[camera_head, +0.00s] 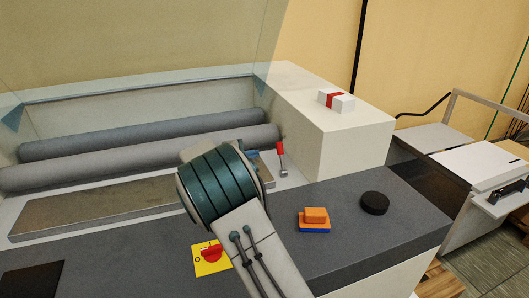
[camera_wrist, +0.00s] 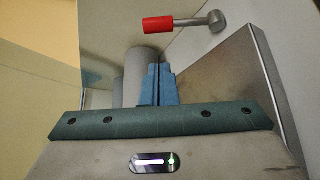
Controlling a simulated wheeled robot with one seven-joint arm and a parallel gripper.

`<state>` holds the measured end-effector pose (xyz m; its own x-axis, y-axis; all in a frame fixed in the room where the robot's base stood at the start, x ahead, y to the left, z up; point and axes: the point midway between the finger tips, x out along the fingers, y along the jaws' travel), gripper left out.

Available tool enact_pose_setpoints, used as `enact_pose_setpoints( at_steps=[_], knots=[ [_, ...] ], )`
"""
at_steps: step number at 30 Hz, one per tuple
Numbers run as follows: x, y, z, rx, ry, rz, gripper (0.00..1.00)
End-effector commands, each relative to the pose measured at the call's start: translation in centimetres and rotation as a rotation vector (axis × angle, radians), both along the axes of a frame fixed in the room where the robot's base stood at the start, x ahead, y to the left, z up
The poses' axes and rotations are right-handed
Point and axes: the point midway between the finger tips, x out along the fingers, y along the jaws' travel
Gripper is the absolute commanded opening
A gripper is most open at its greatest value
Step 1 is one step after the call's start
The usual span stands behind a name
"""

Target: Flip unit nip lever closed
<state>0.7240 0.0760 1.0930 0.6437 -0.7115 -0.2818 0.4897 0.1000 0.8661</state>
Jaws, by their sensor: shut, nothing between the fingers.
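The nip lever has a red grip (camera_head: 280,148) on a short metal arm (camera_head: 283,168). It stands up at the right end of the grey rollers, by the white side housing. In the wrist view the red grip (camera_wrist: 172,24) lies near the top, with its round metal pivot (camera_wrist: 217,21) to the right. My gripper (camera_head: 252,154) is to the left of the lever in the head view, mostly hidden behind my wrist. Its blue fingers (camera_wrist: 157,68) are together and empty, pointing toward the lever area, with a visible gap below the red grip in the picture.
Two grey rollers (camera_head: 100,148) lie behind a metal plate (camera_head: 100,208). A clear guard (camera_head: 150,78) is above. On the dark ledge are a yellow-and-red switch (camera_head: 208,257), an orange-and-blue block (camera_head: 314,218) and a black puck (camera_head: 375,203). A red-and-white box (camera_head: 343,102) sits on the housing.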

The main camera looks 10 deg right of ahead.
Motion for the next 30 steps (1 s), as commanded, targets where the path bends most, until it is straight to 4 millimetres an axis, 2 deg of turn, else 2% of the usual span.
enact_pose_setpoints(
  at_steps=[10,15,20,30],
  knots=[
    [3.8,-4.7,-1.4,-0.002,0.001,-0.008,0.00],
    [5.3,-6.3,-2.1,-0.002,0.002,-0.006,0.00],
    [6.0,-7.1,-2.6,-0.001,0.001,-0.005,0.00],
    [6.1,-7.2,-2.7,0.000,0.000,-0.005,0.00]
  ],
)
